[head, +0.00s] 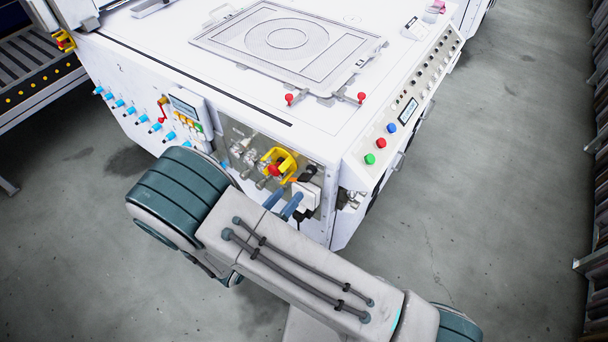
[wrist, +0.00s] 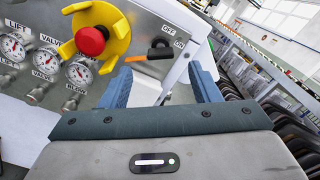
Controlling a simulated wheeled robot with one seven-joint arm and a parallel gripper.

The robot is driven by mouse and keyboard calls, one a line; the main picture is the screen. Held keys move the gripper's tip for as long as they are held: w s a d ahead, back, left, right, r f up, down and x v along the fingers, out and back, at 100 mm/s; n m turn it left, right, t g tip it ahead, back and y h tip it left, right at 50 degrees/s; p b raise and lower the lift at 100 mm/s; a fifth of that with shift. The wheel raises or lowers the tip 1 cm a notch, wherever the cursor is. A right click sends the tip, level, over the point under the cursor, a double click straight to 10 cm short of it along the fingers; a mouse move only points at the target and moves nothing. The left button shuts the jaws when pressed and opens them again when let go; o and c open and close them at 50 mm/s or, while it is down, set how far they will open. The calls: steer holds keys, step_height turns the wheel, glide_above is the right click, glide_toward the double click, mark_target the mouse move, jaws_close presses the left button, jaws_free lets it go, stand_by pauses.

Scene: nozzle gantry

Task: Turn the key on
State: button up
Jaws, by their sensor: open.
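A black rotary switch (wrist: 160,46) with OFF and ON labels is on the grey panel in the wrist view, just beyond my fingertips. A thin black-and-orange piece (wrist: 143,57) extends left from it; this looks like the key or its handle. The switch also shows as a dark shape (head: 309,173) in the head view. My gripper (wrist: 161,82) has its two blue fingers apart, with nothing clearly held between them. In the head view my gripper (head: 283,205) is close to the machine's front corner. I cannot tell whether a finger touches the key.
A red emergency button (wrist: 91,40) with a yellow guard (wrist: 118,38) is left of the switch, near my left finger. Several gauges (wrist: 45,60) with knobs sit further left. A white plate (head: 306,196) is beside my fingers. The floor (head: 470,190) to the right is clear.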

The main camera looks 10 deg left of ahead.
mark_target(301, 180)
steer(key=p+x, duration=0.1)
steer(key=x, duration=0.7)
steer(key=shift+w, duration=0.1)
steer(key=c, duration=1)
